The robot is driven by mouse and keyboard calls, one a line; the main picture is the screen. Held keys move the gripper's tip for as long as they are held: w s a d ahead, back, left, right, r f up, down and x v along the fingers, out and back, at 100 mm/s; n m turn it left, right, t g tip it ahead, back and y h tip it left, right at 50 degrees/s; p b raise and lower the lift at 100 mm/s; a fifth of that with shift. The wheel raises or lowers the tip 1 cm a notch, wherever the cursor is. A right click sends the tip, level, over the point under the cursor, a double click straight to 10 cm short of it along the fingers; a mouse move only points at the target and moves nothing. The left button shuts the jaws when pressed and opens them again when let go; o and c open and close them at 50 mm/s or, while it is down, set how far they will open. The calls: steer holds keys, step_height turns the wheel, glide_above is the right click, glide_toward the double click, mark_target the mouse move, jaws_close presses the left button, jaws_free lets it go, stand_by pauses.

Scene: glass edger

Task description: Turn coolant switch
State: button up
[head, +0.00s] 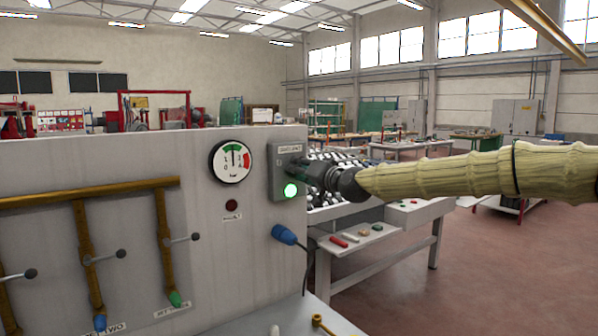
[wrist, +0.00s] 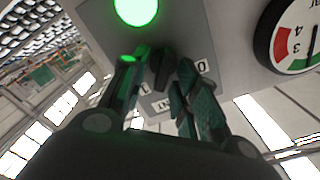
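The coolant switch box (head: 285,158) is a grey box at the right end of the grey panel, with a label along its top and a lit green lamp (head: 290,190) below. In the wrist view, the dark switch knob (wrist: 161,68) sits on the box face (wrist: 185,25), between the marks I and 0. My gripper (head: 309,171) reaches in from the right, close to the box, and hides the knob in the head view. In the wrist view its fingers (wrist: 158,80) stand on either side of the knob, apart, with small gaps seeming to show. Exact contact is hard to tell.
A round pressure gauge (head: 231,161) sits left of the box, with a dark red button (head: 232,205) below it. A blue plug (head: 284,234) with a cable sticks out under the box. Brass pipes (head: 90,190) with levers are at left. A workbench (head: 390,222) stands behind.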

steer(key=shift+a, duration=0.1)
steer(key=v, duration=1.2)
